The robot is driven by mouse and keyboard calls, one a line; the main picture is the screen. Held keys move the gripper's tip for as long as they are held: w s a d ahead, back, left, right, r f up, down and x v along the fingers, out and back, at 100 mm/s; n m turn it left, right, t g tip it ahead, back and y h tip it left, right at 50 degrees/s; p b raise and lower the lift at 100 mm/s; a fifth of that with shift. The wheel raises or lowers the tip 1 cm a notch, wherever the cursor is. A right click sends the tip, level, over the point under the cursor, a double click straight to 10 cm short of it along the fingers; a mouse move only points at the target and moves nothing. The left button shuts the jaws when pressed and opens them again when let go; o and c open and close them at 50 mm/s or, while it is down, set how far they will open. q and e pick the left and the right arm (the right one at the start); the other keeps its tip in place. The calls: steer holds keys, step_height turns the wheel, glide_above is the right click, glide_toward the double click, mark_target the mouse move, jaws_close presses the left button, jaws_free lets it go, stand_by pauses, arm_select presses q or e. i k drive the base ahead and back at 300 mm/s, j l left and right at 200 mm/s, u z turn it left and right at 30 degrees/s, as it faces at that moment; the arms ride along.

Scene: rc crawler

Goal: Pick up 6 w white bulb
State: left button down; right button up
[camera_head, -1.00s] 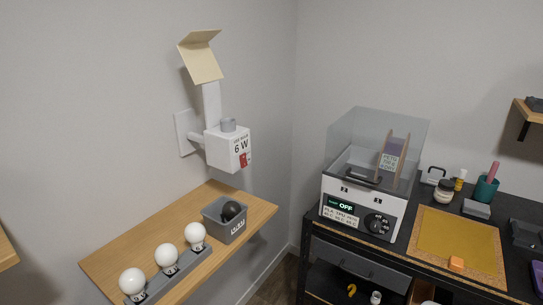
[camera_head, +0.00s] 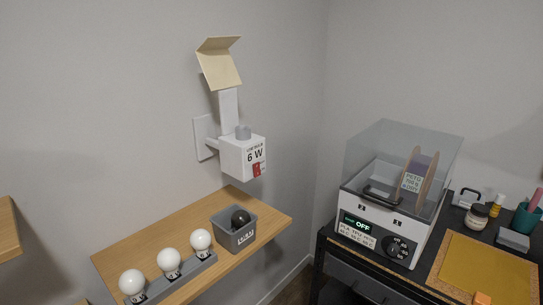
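Three white bulbs stand upright in a row in a grey holder (camera_head: 176,284) on a wooden shelf (camera_head: 150,232): a left bulb (camera_head: 132,281), a middle bulb (camera_head: 169,260) and a right bulb (camera_head: 200,240). Each has a small label at its base, too small to read, so I cannot tell which is the 6 W one. A white lamp box (camera_head: 243,156) marked "6 W" with a red tag is fixed to the wall above the shelf. Neither of my grippers is in view.
A grey bin (camera_head: 233,232) with a dark round bulb (camera_head: 240,217) stands on the shelf, right of the holder. A clear-lidded machine (camera_head: 395,190) reading "OFF" stands on a black workbench at right. Another shelf edge (camera_head: 8,232) juts in at left.

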mark_target(200, 240)
steer(key=l+u, duration=0.1)
steer(key=u, duration=0.3)
steer(key=l+u, duration=0.1)
steer(key=u, duration=0.25)
steer(key=k+l+u, duration=0.4)
steer(key=k+l, duration=0.2)
steer(key=l, duration=0.25)
steer(key=k+l+u, duration=0.35)
steer(key=k+l, duration=0.25)
steer(key=k, duration=0.1)
